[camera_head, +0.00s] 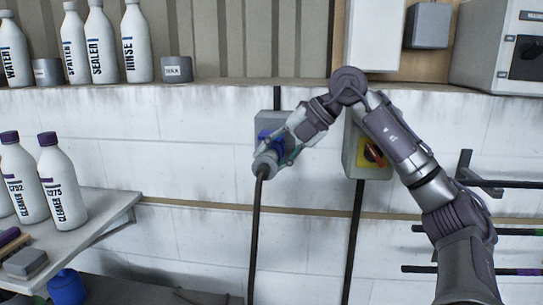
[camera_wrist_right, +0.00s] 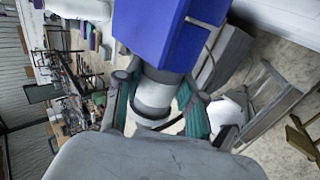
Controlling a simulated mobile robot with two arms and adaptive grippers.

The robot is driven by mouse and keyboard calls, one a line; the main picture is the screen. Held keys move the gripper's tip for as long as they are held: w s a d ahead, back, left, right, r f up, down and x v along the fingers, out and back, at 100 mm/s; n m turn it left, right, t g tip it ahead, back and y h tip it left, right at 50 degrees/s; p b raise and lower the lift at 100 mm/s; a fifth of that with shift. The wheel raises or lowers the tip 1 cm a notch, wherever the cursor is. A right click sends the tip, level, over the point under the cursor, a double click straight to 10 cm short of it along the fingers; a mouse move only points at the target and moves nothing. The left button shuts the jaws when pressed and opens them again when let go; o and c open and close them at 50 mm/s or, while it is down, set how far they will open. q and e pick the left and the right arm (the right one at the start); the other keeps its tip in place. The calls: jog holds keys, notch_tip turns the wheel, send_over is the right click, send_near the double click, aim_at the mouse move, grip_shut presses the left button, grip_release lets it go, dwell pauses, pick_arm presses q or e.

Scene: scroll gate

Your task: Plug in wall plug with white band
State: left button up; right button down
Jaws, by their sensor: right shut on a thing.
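My right gripper (camera_head: 270,154) is at the white wall, in front of a grey socket box (camera_head: 267,119) with a blue part (camera_head: 266,137). It is shut on a pale grey plug (camera_head: 265,164), whose dark cable (camera_head: 256,225) hangs straight down. In the right wrist view the teal finger pads of the gripper (camera_wrist_right: 158,104) sit on both sides of the pale, round plug body (camera_wrist_right: 154,92). The plug meets a large blue block (camera_wrist_right: 165,30); how deep it sits is hidden. I cannot clearly make out a white band. My left gripper is not in view.
A grey box with a yellow plate and red rotary switch (camera_head: 373,155) is right of the socket. White bottles (camera_head: 101,45) stand on the upper shelf, more (camera_head: 60,185) on the lower left shelf. Dark rods (camera_head: 480,232) stick out at right.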

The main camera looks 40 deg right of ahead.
jog(key=shift+s+p, duration=0.1)
jog(key=shift+p, duration=0.35)
dwell(1.3)
jog(key=shift+d, duration=0.1)
dwell(0.4)
jog(key=c, duration=0.5)
grip_release()
jog(key=o, duration=0.5)
jog(key=v, duration=1.2)
